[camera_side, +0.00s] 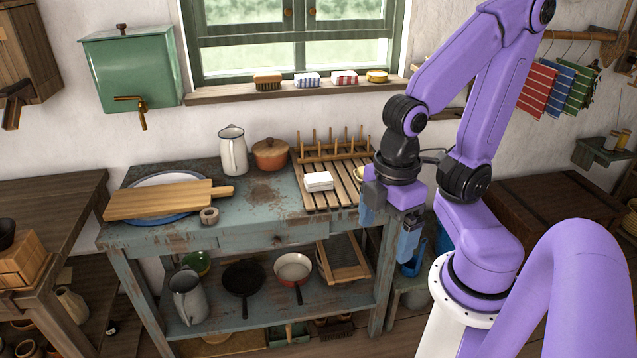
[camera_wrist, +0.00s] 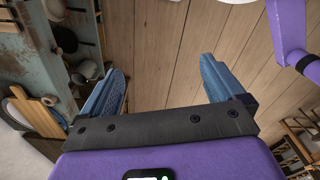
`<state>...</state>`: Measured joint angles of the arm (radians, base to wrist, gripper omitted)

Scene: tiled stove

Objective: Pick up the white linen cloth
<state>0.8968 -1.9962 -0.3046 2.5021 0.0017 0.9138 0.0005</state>
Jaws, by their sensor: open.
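My gripper (camera_side: 385,240) is to the right of the bundle, by the table's right end, pointing down. Its two blue fingers are apart, and the wrist view shows nothing between them (camera_wrist: 162,70), with bare floorboards beyond.
The blue table (camera_side: 262,222) also holds a white jug (camera_side: 233,151), an orange-brown lidded pot (camera_side: 270,155), and a cutting board (camera_side: 158,200) over a plate. Upright pegs (camera_side: 333,138) stand along the rack's back. Pans and a grey jug (camera_side: 187,297) are on the lower shelf.

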